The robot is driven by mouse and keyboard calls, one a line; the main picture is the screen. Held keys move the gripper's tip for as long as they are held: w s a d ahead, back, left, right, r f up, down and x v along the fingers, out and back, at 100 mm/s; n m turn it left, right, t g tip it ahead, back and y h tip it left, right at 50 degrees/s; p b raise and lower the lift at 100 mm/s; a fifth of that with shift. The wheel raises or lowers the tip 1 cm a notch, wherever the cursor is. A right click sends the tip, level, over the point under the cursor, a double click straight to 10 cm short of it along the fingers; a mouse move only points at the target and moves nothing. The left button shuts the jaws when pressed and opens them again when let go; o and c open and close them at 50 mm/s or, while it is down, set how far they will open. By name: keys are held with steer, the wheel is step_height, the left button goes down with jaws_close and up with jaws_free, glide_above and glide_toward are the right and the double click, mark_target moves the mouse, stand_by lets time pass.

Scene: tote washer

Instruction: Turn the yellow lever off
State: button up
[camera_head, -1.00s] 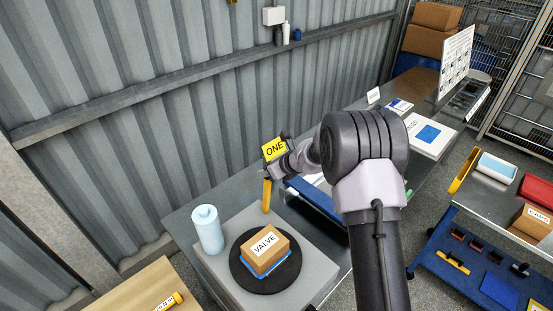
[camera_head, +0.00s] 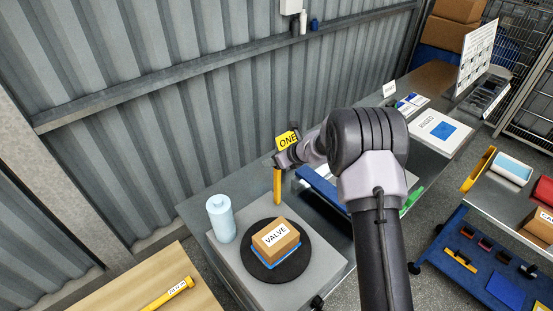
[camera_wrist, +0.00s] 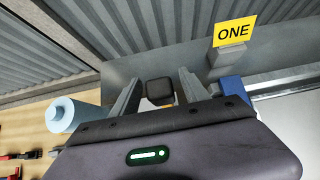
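The yellow lever (camera_head: 277,187) hangs down as an upright bar at the back of the grey bench, just behind the round black plate. My gripper (camera_head: 284,160) is at the lever's upper end in the head view and hides its top. In the wrist view my gripper (camera_wrist: 160,95) has its two fingers spread apart. A dark block (camera_wrist: 159,91) shows between or beyond them, with a sliver of yellow beside it. I cannot tell whether the fingers touch the lever.
A yellow ONE sign (camera_head: 287,141) stands just behind my gripper. A pale blue bottle (camera_head: 221,219) and a VALVE box (camera_head: 275,240) on the black plate (camera_head: 301,258) stand in front. A corrugated wall (camera_head: 150,90) closes off the back. A blue cart (camera_head: 480,262) is at right.

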steer(key=shift+s+d, duration=0.1)
steer(key=v, duration=1.7)
steer(key=shift+r, duration=0.2)
steer(key=shift+s+b, duration=0.1)
steer(key=shift+b, duration=0.25)
